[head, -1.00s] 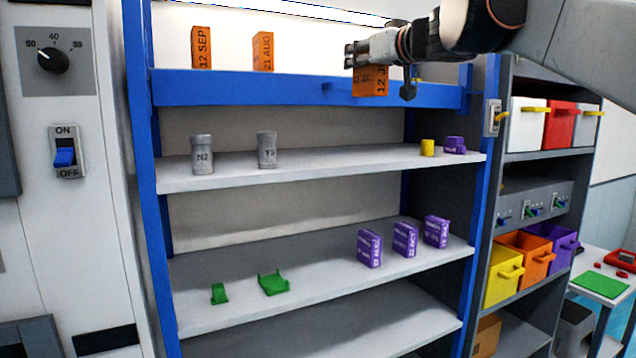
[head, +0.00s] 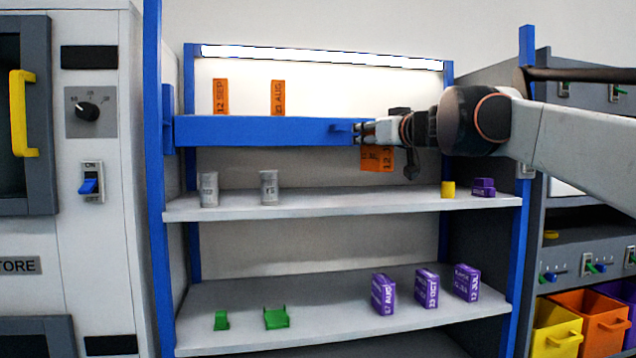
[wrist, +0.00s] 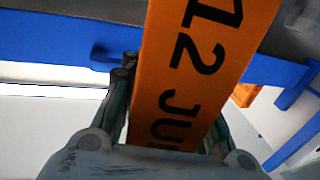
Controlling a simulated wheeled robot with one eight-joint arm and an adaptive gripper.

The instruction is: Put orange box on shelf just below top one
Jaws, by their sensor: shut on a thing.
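My gripper (head: 368,131) is shut on an orange box (head: 377,158) marked "12 J…", held in front of the blue-edged top shelf (head: 260,131) near its right half. In the wrist view the orange box (wrist: 205,70) fills the middle between the fingers, and its lettering reads "12 JU". The shelf just below the top one (head: 330,202) carries two grey cylinders (head: 208,190) at left and a yellow cylinder (head: 448,189) with purple pieces (head: 483,187) at right. Its middle is bare. The held box hangs above that shelf's level.
Two orange boxes, "12 SEP" (head: 220,97) and "21 AUG" (head: 278,98), stand on the top shelf. The lower shelf (head: 330,320) holds green brackets (head: 276,318) and purple boxes (head: 426,288). Blue posts (head: 155,220) frame the rack. Coloured bins (head: 590,322) are at right.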

